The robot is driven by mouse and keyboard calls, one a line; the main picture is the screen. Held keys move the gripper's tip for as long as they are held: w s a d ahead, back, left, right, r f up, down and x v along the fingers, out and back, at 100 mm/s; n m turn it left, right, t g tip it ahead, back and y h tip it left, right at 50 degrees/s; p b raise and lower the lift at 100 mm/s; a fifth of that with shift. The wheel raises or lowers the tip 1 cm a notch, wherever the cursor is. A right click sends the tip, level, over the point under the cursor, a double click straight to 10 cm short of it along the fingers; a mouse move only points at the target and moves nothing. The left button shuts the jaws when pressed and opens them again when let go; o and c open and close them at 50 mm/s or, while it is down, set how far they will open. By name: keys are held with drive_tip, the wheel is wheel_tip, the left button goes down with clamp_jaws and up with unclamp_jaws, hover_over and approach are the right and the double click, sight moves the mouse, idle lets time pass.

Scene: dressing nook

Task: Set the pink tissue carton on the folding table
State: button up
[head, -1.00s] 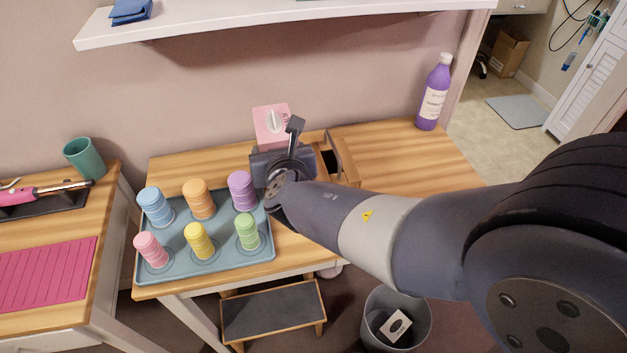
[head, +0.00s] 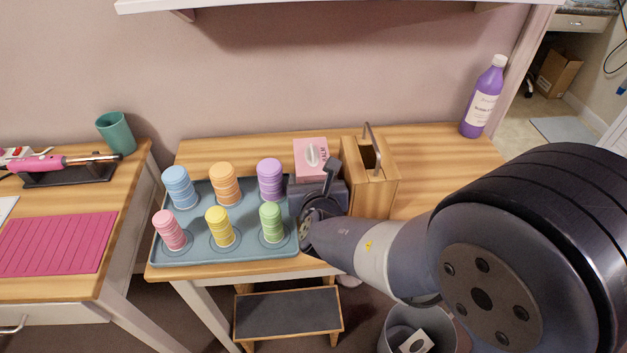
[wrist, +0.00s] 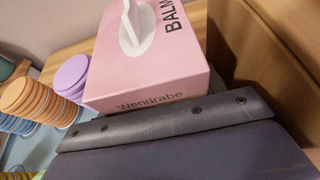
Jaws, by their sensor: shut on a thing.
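The pink tissue carton (head: 311,153), with a white tissue on top, is in my gripper (head: 318,184) over the wooden-topped table (head: 430,150), between the tray and a wooden box. In the wrist view the carton (wrist: 150,72) fills the top middle, upright relative to the table, just beyond the dark gripper body (wrist: 190,125). The fingertips and the carton's base are hidden, so I cannot tell whether it touches the tabletop.
A blue-grey tray (head: 200,250) with several coloured stacks stands close on the left. The wooden box (head: 368,185) with a handle stands close on the right. A purple bottle (head: 484,100) is at the back right. A shelf (head: 330,5) overhangs behind.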

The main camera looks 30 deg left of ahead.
drive_tip(key=shift+f+b, duration=0.2)
drive_tip(key=shift+b, duration=0.15)
drive_tip(key=o, duration=0.7)
drive_tip(key=shift+o, duration=0.2)
drive_tip(key=shift+r, duration=0.2)
